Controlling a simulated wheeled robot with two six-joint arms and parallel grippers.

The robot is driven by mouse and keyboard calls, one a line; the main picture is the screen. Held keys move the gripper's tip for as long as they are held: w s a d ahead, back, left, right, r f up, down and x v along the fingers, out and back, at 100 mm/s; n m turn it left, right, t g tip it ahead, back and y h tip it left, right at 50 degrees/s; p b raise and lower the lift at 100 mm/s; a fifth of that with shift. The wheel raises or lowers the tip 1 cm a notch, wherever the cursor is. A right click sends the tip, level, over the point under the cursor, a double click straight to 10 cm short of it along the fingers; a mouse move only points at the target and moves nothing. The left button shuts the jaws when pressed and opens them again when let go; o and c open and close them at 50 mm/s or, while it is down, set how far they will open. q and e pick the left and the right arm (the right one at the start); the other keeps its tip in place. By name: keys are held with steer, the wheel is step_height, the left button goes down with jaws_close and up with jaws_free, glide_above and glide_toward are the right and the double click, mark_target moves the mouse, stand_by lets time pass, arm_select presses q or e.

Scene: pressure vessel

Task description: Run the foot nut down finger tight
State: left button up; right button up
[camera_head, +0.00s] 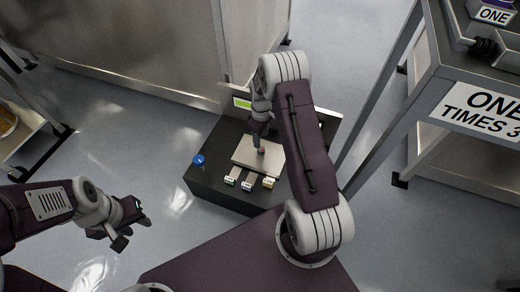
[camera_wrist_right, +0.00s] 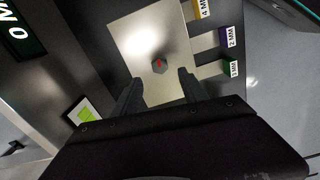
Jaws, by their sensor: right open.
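A small dark hexagonal nut (camera_wrist_right: 159,65) with a red centre sits on a pale plate (camera_wrist_right: 130,40) in the right wrist view. In the head view the plate (camera_head: 246,155) lies on a black box (camera_head: 205,172). My right gripper (camera_wrist_right: 160,78) is open and empty, its two fingers reaching toward the nut, one to each side of it in the picture. Whether the fingers are level with the nut, I cannot tell. The right arm hides part of the box in the head view. My left gripper (camera_head: 122,220) is over bare floor, away from the box; its jaw gap is unclear.
A blue knob (camera_head: 199,159) is on the box's left. A green-lit display (camera_head: 242,103) stands behind.

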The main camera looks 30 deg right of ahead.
mark_target(261, 149)
step_height(261, 149, down, 8)
steer(key=b, duration=0.5)
arm_select(q)
step_height(261, 149, down, 6)
steer(key=shift+r, duration=0.25)
arm_select(e)
steer(key=shift+r, duration=0.15)
jaws_close()
steer(key=shift+r+m+p, duration=0.2)
steer(key=shift+m+p, duration=0.3)
steer(key=shift+p, duration=0.55)
steer(key=m+p, duration=0.5)
steer(key=m, duration=0.1)
steer(key=shift+m+p, duration=0.3)
steer(key=shift+p, duration=0.05)
arm_select(q)
step_height(261, 149, up, 9)
steer(key=p, duration=0.1)
arm_select(e)
steer(key=shift+f+m, duration=0.15)
steer(key=shift+m, duration=1.35)
arm_select(q)
steer(key=shift+p, duration=0.3)
